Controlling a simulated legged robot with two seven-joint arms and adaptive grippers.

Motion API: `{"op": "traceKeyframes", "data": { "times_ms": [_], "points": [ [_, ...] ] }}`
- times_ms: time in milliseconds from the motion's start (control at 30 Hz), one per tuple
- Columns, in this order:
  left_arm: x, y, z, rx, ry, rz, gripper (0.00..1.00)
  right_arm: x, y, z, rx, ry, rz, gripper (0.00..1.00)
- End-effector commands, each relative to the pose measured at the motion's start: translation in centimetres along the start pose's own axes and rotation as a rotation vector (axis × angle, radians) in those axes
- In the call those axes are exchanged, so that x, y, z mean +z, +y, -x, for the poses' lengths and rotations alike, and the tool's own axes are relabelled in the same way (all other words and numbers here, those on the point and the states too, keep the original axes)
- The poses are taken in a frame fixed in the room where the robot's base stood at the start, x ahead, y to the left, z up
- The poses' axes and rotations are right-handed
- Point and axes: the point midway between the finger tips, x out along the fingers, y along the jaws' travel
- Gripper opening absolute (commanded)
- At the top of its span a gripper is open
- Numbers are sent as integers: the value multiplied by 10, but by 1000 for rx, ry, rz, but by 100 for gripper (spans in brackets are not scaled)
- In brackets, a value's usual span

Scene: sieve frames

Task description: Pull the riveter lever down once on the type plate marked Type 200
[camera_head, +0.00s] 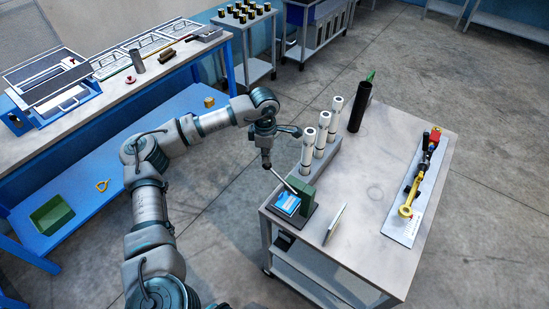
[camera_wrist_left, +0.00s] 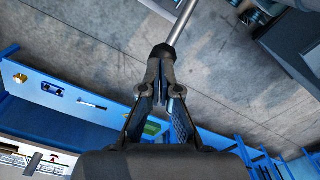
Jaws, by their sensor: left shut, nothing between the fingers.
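The riveter (camera_head: 303,190), with a green body and dark base, stands at the near left corner of the grey table. Its silver lever (camera_head: 284,181) slants up to the left and ends in a dark knob; the lever also shows in the left wrist view (camera_wrist_left: 182,24). A bright blue plate (camera_head: 287,203) lies on the base; its marking is too small to read. My left gripper (camera_head: 266,153) is shut and empty at the knob. In the left wrist view its fingertips (camera_wrist_left: 162,62) overlap the knob; I cannot tell whether they touch. My right gripper is not in view.
A rack of white cylinders (camera_head: 322,150) stands behind the riveter, beside a black tube (camera_head: 360,107). A thin pale panel (camera_head: 335,223) stands right of the riveter. A board with a yellow-ended tool (camera_head: 405,210) lies at right. The table's middle is clear.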

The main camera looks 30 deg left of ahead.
Motion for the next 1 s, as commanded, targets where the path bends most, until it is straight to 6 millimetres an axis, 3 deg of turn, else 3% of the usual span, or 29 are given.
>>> {"op": "traceKeyframes", "data": {
  "times_ms": [1000],
  "points": [
    [-9,6,-24,-2,1,0,0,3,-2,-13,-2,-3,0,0]
  ]
}}
